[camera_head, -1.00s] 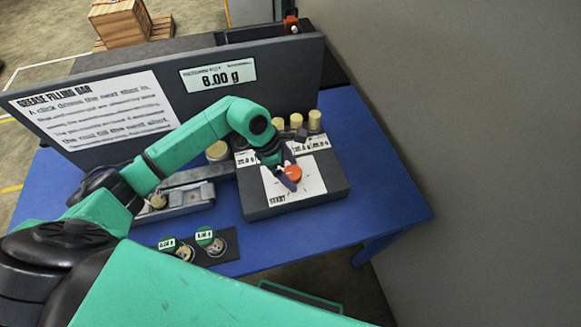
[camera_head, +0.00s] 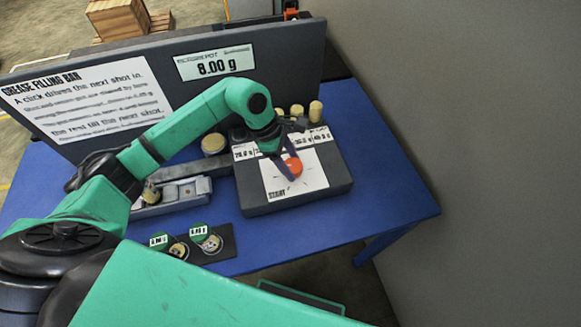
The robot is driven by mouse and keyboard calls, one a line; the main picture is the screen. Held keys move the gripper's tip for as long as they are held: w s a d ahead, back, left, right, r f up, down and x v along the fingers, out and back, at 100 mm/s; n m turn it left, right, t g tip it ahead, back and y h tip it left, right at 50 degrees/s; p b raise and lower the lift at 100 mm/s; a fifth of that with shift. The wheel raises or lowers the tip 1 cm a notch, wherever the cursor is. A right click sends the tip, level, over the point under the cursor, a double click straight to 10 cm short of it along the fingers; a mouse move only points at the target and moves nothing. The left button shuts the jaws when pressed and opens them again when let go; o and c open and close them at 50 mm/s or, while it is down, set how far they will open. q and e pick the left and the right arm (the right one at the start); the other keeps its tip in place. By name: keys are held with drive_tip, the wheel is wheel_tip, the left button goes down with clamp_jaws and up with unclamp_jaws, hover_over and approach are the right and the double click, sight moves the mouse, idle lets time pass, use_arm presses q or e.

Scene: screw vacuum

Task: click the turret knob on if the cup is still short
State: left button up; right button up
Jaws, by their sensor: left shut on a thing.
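The orange-red turret knob (camera_head: 292,168) sits on the white dial face of a dark box (camera_head: 330,190). My left gripper (camera_head: 285,164) is shut on the knob from above, its dark fingers on either side. The readout (camera_head: 216,65) on the upright panel shows 8.00 g. I cannot tell which is the cup being filled. My right gripper is out of view.
Several brass cylinders (camera_head: 315,111) stand along the box's back edge. Two small pots with green labels (camera_head: 206,240) lie on a dark mat (camera_head: 222,252) in front. The blue table (camera_head: 385,190) is clear at right. A grey wall stands beyond it.

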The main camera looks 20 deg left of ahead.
use_arm(q)
drive_tip(key=m+b, duration=0.2)
drive_tip(key=m+g+b, duration=0.1)
drive_tip(key=m+b, duration=0.1)
drive_tip(key=b, duration=0.1)
drive_tip(key=m+g+b, duration=0.1)
drive_tip(key=m+b, duration=0.1)
drive_tip(key=b, duration=0.1)
drive_tip(key=shift+w+d+f, duration=0.1)
drive_tip(key=shift+w+f, duration=0.05)
drive_tip(key=shift+w, duration=0.1)
drive_tip(key=shift+r+m+g+y+b, duration=0.15)
drive_tip(key=shift+m+g+y+b, duration=0.15)
drive_tip(key=shift+m+b, duration=0.55)
drive_tip(key=shift+r+m+g+y+b, duration=0.1)
drive_tip(key=shift+m+g+y+b, duration=0.1)
drive_tip(key=shift+m+g+b, duration=0.55)
drive_tip(key=shift+m+t, duration=0.3)
drive_tip(key=shift+t, duration=0.05)
drive_tip(key=o, duration=1.4)
drive_tip(key=shift+c, duration=0.2)
drive_tip(key=shift+r, duration=0.1)
